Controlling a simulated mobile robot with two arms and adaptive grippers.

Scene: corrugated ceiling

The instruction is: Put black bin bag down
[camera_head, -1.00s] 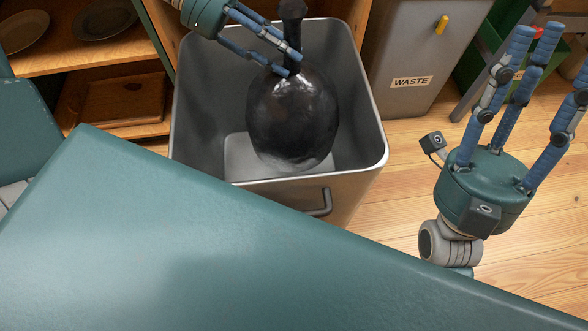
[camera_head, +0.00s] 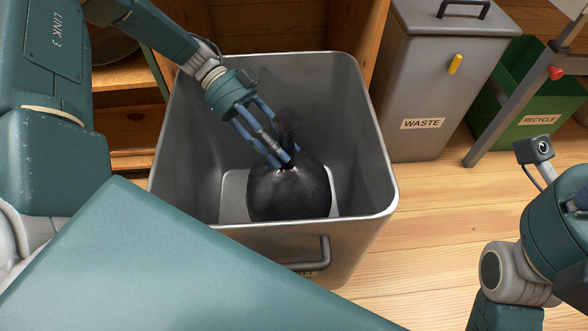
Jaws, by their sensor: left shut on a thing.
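The black bin bag (camera_head: 290,195) is inside the open grey metal bin (camera_head: 362,150), low down near its floor. It is round and glossy, with a gathered neck at the top. My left gripper (camera_head: 281,158) reaches down into the bin from the upper left, its blue fingers shut on the bag's neck. I cannot tell whether the bag's underside touches the bin floor. My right gripper (camera_head: 572,215) is at the right edge, outside the bin, with its fingers mostly cut off by the frame.
A grey lidded bin labelled WASTE (camera_head: 422,85) stands behind to the right. A green RECYCLE crate (camera_head: 515,108) is beyond a grey post (camera_head: 512,90). Wooden shelves (camera_head: 125,105) stand at the left. The wooden floor (camera_head: 425,235) right of the open bin is clear.

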